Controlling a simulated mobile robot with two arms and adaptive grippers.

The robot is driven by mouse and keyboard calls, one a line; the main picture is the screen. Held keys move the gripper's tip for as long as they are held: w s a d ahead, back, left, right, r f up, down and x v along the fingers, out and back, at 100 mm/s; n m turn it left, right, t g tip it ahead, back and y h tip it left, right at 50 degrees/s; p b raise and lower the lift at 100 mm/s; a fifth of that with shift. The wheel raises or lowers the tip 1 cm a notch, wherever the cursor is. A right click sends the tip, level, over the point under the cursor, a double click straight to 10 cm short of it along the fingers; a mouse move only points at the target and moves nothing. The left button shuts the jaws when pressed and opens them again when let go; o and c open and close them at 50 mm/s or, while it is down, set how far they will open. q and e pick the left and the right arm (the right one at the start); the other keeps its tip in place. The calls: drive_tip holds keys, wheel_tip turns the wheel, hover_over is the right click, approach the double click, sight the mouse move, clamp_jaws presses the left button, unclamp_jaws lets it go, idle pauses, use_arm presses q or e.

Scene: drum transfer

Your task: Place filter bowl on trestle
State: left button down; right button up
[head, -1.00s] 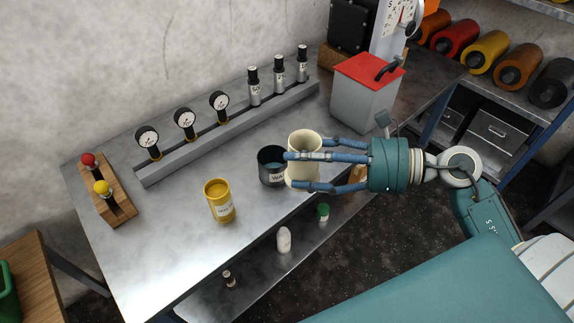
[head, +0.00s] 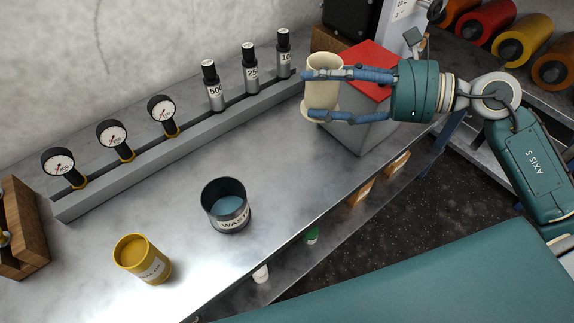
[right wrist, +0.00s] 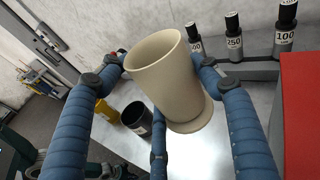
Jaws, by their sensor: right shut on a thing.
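My right gripper (head: 313,95) is shut on the cream filter bowl (head: 322,84), its blue fingers around the sides. The bowl is cup-shaped with a flared foot and is held roughly upright above the metal-topped bench, just left of the red-lidded grey box (head: 355,122). In the right wrist view the bowl (right wrist: 165,88) sits tilted between the fingers, its mouth towards the upper left. The bare bench top (head: 280,170) lies below; I cannot tell which surface is the trestle. My left gripper is not in view.
A dark waste pot (head: 226,207) and a yellow pot (head: 142,262) stand towards the front left. A grey rail (head: 150,165) along the back carries gauges and black-capped cylinders. A lower shelf holds small items. The bench between the waste pot and the grey box is clear.

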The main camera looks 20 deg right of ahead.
wheel_tip(320, 180, down, 19)
drive_tip(key=shift+f+p, duration=0.2)
drive_tip(key=shift+p, duration=0.2)
drive_tip(key=shift+f, duration=0.2)
drive_tip(key=o, duration=1.7)
drive_tip(key=shift+s, duration=0.1)
